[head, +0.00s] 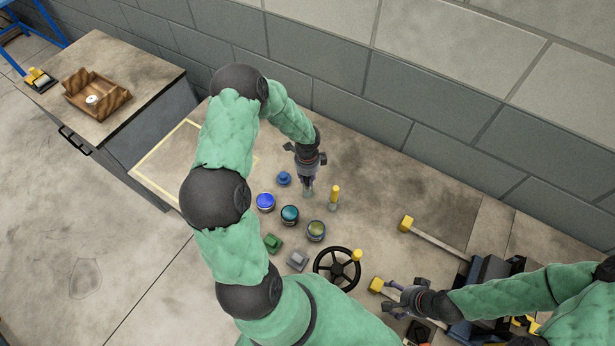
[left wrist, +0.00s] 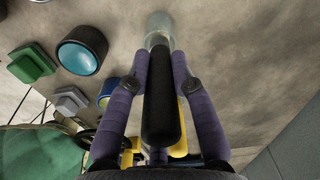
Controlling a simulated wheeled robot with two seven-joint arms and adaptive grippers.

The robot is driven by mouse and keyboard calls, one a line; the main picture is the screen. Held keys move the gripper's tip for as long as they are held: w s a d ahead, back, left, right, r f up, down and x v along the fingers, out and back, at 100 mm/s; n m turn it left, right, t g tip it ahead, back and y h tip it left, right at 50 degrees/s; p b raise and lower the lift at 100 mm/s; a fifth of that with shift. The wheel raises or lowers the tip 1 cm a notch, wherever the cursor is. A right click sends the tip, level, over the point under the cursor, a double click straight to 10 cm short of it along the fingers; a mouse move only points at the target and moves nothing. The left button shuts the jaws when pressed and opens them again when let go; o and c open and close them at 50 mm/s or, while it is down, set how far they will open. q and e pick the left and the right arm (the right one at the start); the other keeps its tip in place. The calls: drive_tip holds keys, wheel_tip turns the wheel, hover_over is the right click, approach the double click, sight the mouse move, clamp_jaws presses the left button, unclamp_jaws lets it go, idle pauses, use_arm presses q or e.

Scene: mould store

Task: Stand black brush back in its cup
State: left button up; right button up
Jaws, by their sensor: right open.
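The black brush (left wrist: 160,110) shows in the left wrist view as a thick dark handle between my left gripper's fingers (left wrist: 160,62). The fingers touch it on both sides. A clear, glassy cup (left wrist: 158,24) lies in line with the brush's far end; I cannot tell how far the brush is inside it. In the head view my left gripper (head: 307,182) points down over that cup (head: 308,191), and the brush is mostly hidden. My right gripper (head: 405,297) is open and empty at the lower right, near a yellow-headed mallet (head: 376,285).
A yellow-handled brush (head: 335,192) stands right of the cup. Blue (head: 265,201), teal (head: 290,214) and olive (head: 316,230) pots stand close by. Green (head: 272,243) and grey (head: 297,260) blocks and a black handwheel (head: 335,268) lie nearer. Free bench lies towards the wall.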

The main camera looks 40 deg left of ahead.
use_arm(q)
drive_tip(key=o, duration=0.4)
wheel_tip(320, 180, up, 12)
idle(0.5)
drive_tip(key=shift+s+f, duration=0.1)
idle(0.9)
